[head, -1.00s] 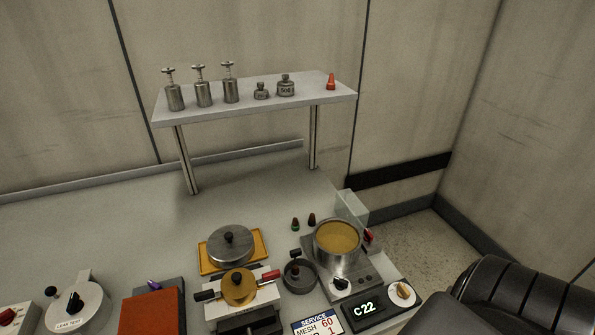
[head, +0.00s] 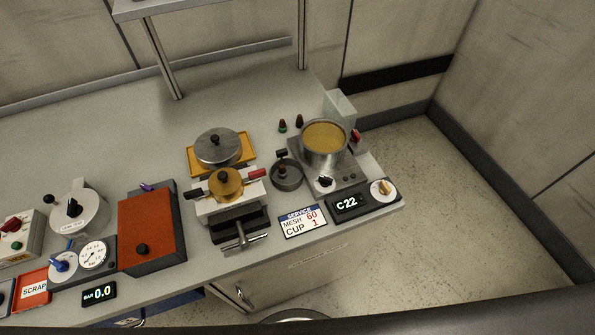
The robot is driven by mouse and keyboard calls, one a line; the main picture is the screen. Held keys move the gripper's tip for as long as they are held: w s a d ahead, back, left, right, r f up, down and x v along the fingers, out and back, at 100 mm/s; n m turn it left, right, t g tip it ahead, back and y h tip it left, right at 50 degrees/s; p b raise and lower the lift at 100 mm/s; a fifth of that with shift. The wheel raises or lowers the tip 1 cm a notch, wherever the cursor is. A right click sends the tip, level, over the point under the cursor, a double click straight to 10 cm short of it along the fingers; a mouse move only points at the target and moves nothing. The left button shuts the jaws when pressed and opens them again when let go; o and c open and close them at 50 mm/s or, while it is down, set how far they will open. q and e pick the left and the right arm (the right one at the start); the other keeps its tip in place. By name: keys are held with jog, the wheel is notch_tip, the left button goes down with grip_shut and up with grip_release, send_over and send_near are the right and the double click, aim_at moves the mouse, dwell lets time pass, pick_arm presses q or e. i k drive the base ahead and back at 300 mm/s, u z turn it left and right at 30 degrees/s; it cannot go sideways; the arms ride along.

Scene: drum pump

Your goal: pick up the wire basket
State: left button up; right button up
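I cannot make out a wire basket in the head view. A round metal pot (head: 324,145) with a mesh-like yellow top stands at the right of the bench. A small dark round cup (head: 287,176) with an upright handle stands left of it. Neither of my grippers shows in this view.
The bench (head: 120,140) also holds a lidded pan (head: 218,147) on a yellow tray, a clamp device (head: 226,185) with red and black handles, an orange-topped box (head: 150,228), a gauge (head: 93,255) and a C22 display (head: 347,203). Open floor (head: 440,190) lies right.

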aim_at(294, 180)
jog(key=u, duration=0.45)
jog(key=k, duration=1)
jog(key=u, duration=0.75)
